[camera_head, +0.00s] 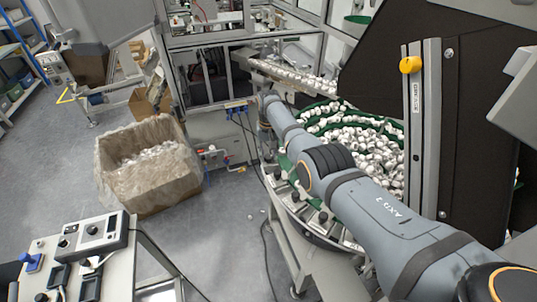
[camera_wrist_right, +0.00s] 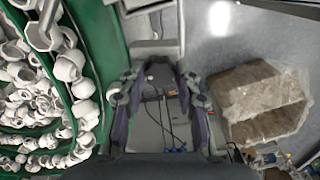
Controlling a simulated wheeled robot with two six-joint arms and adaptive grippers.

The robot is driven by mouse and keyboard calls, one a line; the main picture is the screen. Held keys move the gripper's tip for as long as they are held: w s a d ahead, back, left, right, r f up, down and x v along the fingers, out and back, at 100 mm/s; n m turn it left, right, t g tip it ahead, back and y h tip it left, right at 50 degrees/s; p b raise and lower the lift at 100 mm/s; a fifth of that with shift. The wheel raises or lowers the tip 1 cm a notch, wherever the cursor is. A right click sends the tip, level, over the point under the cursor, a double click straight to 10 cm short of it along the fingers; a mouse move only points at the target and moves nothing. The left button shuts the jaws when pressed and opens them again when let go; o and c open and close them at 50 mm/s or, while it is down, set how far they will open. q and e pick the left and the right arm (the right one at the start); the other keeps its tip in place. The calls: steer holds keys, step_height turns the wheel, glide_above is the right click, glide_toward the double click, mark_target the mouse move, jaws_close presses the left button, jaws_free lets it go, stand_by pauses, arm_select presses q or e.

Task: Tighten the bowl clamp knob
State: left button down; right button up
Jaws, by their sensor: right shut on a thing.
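The feeder bowl (camera_head: 352,140) is full of white caps and has green rims. My right arm reaches across it from the lower right. My right gripper (camera_head: 267,150) points down at the bowl's far left edge, small and partly hidden by the arm. In the right wrist view my right gripper (camera_wrist_right: 160,84) has its two dark fingers on either side of a thing at the fingertips, beside the green bowl wall (camera_wrist_right: 115,50). That thing seems to be the bowl clamp knob; it is mostly hidden and its turn cannot be seen. My left gripper is not in view.
A lined carton (camera_head: 150,165) stands on the floor left of the bowl; it also shows in the wrist view (camera_wrist_right: 262,100). A yellow knob (camera_head: 410,65) sits on the upright grey rail. A bench with control boxes (camera_head: 92,235) is at lower left.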

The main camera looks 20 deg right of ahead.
mark_target(268, 156)
steer(key=shift+w+r, duration=0.3)
steer(key=shift+r, duration=0.05)
steer(key=o, duration=0.9)
steer(key=shift+o, duration=1.2)
steer(key=shift+s+f, duration=0.1)
steer(key=shift+f, duration=0.1)
step_height(268, 156, up, 12)
steer(key=shift+s, duration=0.1)
